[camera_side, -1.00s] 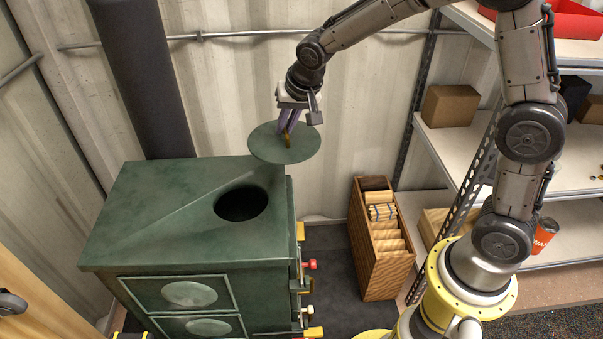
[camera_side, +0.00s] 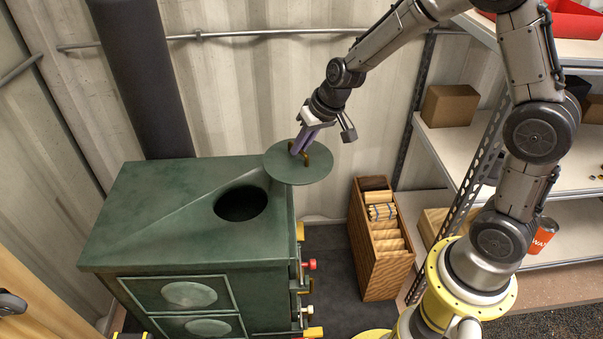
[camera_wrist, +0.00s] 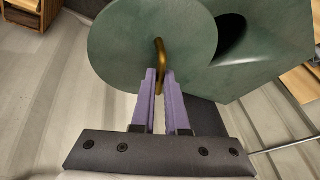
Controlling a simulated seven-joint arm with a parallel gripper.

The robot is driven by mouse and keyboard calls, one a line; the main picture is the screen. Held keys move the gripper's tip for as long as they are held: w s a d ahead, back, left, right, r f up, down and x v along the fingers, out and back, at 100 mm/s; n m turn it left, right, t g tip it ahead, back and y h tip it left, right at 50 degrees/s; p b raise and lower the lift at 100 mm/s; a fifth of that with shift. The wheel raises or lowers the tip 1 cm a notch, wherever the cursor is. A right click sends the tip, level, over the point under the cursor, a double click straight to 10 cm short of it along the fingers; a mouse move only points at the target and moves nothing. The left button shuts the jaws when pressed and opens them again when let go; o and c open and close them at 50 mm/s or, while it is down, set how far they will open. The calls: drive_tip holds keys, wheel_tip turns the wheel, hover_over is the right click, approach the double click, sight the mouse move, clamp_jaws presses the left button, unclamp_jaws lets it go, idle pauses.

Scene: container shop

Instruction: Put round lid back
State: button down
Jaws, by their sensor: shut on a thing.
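The round green lid (camera_side: 298,170) has a brass handle (camera_side: 306,157) on top. My gripper (camera_side: 302,147) has its purple fingers shut on that handle and holds the lid off to the right of the hole, near the stove top's right edge. The green stove (camera_side: 130,215) has a dark round hole (camera_side: 241,203) in its top, uncovered. In the wrist view the lid (camera_wrist: 130,50) spans the upper middle, with the brass handle (camera_wrist: 160,65) between the fingertips (camera_wrist: 160,78). The hole (camera_wrist: 232,35) shows partly behind the lid's right edge.
A dark stovepipe (camera_side: 145,80) rises behind the stove. A wooden box (camera_side: 385,240) with wood pieces stands on the floor right of the stove. Shelves (camera_side: 450,150) with cardboard boxes stand at the right. The stove top around the hole is clear.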

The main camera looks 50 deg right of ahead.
sight(300, 162)
drive_tip(key=f, duration=0.1)
drive_tip(key=f+n, duration=0.1)
drive_tip(key=f, duration=0.1)
drive_tip(key=shift+s+a+f+y, duration=0.1)
drive_tip(key=shift+s+y, duration=0.2)
drive_tip(key=shift+w+a+f+n, duration=0.15)
drive_tip(key=shift+f+n, duration=0.2)
drive_tip(key=shift+n, duration=0.45)
drive_tip(key=shift+w+n+y, duration=0.1)
drive_tip(key=shift+n+y, duration=0.3)
drive_tip(key=shift+n, duration=0.1)
drive_tip(key=shift+a, duration=0.1)
drive_tip(key=shift+n+g+y, duration=0.4)
drive_tip(key=shift+n, duration=0.3)
drive_tip(key=w+a+r, duration=0.3)
drive_tip(key=w+a, duration=0.1)
drive_tip(key=shift+w+a+r, duration=0.35)
drive_tip(key=w+a+r+n, duration=0.1)
drive_tip(key=w+a+n, duration=0.15)
drive_tip(key=a, duration=0.45)
wheel_tip(300, 162, down, 7)
drive_tip(key=a, duration=0.1)
drive_tip(key=shift+w+g, duration=0.15)
drive_tip(key=shift+g, duration=0.15)
drive_tip(key=shift+f, duration=0.6)
